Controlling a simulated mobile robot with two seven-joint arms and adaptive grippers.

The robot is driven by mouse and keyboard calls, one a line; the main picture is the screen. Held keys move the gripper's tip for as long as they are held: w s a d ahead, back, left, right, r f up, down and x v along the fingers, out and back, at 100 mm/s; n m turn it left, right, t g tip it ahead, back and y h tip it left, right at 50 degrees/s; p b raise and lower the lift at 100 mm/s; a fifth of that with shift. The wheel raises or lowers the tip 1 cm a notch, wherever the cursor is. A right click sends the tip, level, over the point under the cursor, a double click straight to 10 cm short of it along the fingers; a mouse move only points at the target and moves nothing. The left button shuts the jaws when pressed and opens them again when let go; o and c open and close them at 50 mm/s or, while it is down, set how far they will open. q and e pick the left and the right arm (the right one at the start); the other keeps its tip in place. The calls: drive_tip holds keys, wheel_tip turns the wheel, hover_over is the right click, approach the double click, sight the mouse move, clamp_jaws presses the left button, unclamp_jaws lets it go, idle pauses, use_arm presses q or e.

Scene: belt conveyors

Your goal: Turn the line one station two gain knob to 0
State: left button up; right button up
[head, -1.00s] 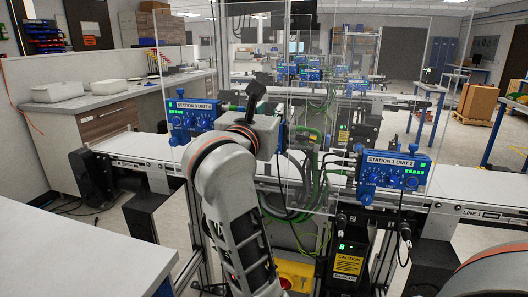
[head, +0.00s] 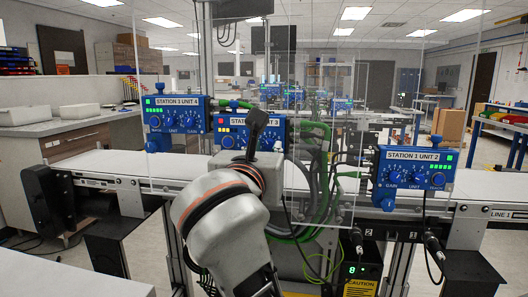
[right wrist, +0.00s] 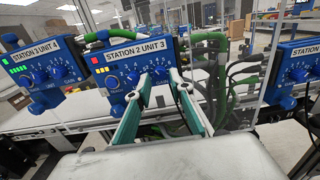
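The station 2 unit 3 box (head: 230,131) is a blue control box on the line. My right gripper (right wrist: 160,76) has two teal fingers standing apart at the box's right-hand dial, one on each side. I cannot tell whether they touch a knob. That dial's caption and pointer setting are not readable. My left gripper is in neither view.
The station 3 unit 4 box (head: 172,124) is close on the left, and the station 1 unit 2 box (head: 413,174) stands to the right. Clear panels (head: 330,60) rise by the line. Green hoses (right wrist: 208,50) hang right of the station 2 box. The white belt (head: 95,162) is bare.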

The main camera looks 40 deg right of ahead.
sight(269, 144)
drive_tip(key=shift+x, duration=0.9)
drive_tip(key=shift+w+d+f, duration=0.1)
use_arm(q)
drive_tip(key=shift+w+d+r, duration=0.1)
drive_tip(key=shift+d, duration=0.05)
use_arm(e)
clamp_jaws()
